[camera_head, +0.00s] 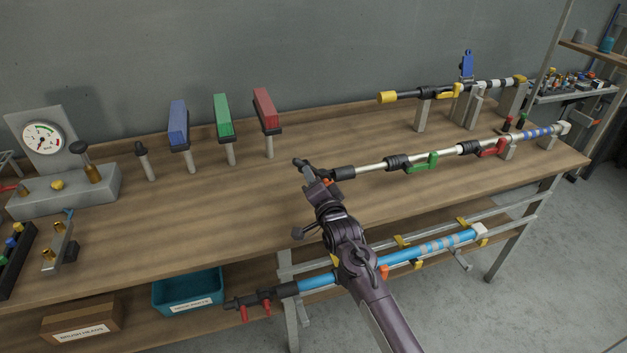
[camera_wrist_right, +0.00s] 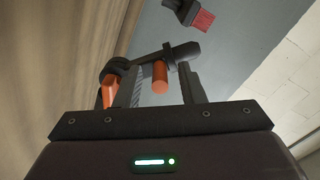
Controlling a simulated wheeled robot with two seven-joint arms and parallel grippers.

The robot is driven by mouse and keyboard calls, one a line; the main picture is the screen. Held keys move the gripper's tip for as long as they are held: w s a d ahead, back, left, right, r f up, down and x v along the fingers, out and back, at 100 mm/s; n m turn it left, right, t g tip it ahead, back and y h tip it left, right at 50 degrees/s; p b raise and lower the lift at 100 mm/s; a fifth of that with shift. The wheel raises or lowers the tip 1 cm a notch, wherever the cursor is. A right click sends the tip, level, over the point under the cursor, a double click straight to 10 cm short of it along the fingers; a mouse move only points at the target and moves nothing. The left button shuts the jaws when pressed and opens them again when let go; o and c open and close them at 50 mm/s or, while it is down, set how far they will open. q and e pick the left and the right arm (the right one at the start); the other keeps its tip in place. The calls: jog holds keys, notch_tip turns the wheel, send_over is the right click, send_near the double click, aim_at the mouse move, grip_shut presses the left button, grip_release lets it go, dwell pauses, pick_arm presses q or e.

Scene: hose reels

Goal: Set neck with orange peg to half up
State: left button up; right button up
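The black neck (camera_wrist_right: 155,57) with an orange peg (camera_wrist_right: 160,77) shows in the right wrist view. The peg sits between the two fingers of my right gripper (camera_wrist_right: 160,88), with a gap visible on each side, so the gripper is open around it. A second orange piece (camera_wrist_right: 110,90) is just outside the left finger. In the head view the neck (camera_head: 303,164) is at the near left end of the white pole (camera_head: 370,167), and my right gripper (camera_head: 318,180) is at it, covering most of the peg. My left gripper is not in view.
The white pole carries green (camera_head: 422,162) and red (camera_head: 491,148) clamps. A yellow-ended pole (camera_head: 388,97) lies behind, and a blue pole (camera_head: 405,255) lies below the bench edge. Blue, green and red brushes (camera_head: 265,108) stand at the back. A gauge (camera_head: 42,138) is left. The bench middle is clear.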

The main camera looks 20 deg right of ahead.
jog(key=s+b, duration=0.1)
jog(key=s, duration=0.7)
jog(key=shift+d, duration=0.15)
